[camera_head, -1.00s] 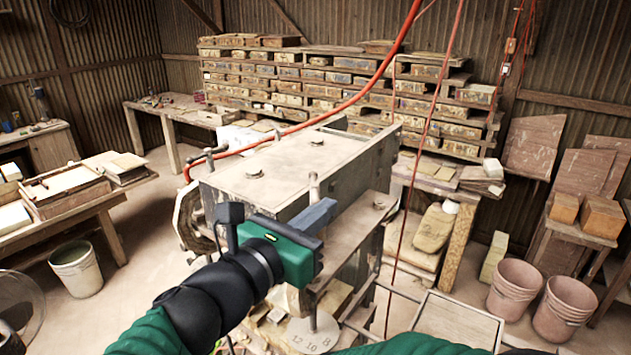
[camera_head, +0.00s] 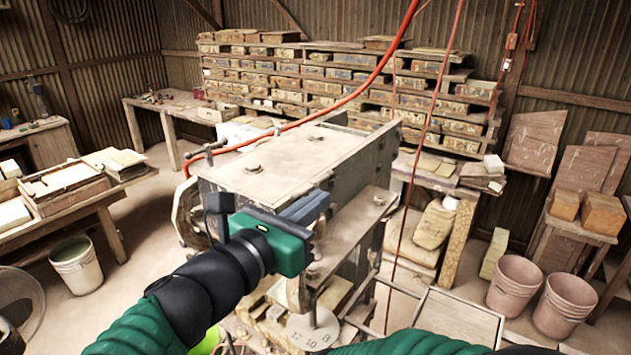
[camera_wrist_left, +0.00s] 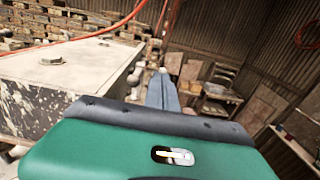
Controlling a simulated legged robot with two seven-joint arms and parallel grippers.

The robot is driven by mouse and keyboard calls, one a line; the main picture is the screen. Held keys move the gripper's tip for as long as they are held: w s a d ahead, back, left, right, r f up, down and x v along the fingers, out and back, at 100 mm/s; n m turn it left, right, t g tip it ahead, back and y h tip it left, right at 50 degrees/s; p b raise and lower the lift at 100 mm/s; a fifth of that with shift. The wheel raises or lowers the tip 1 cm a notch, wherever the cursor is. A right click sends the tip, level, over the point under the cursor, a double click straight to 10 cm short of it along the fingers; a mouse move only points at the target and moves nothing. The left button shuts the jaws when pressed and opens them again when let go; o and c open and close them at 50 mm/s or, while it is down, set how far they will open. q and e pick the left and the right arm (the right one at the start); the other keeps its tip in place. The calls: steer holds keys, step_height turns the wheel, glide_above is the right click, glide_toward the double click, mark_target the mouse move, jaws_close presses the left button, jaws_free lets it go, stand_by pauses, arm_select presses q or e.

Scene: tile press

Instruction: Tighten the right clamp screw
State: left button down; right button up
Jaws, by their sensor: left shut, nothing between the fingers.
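The press (camera_head: 270,160) is a dusty, pale metal box with bolt heads on its lid. My left gripper (camera_head: 322,200) is shut and empty, its grey fingers pointing right above the press's front ledge. An upright metal screw (camera_head: 319,238) shows below and beside the fingertips in the head view. The fingers hide its upper part, and I cannot tell whether they touch it. In the left wrist view a small pale round end (camera_wrist_left: 163,70) shows just beyond the shut fingers (camera_wrist_left: 162,90). I cannot tell for sure which screw is the right clamp screw. My right gripper is out of view.
A numbered disc (camera_head: 312,332) hangs low in front of the press. An orange hose (camera_head: 345,100) and a red cord (camera_head: 425,150) cross the view near it. A side table (camera_head: 85,205) stands left, with a bucket (camera_head: 78,262) below. Pink buckets (camera_head: 515,285) stand right.

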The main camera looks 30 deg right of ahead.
arm_select(q)
steer(key=b+v, duration=0.1)
steer(key=v, duration=0.9)
steer(key=shift+b, duration=0.3)
steer(key=shift+a, duration=0.1)
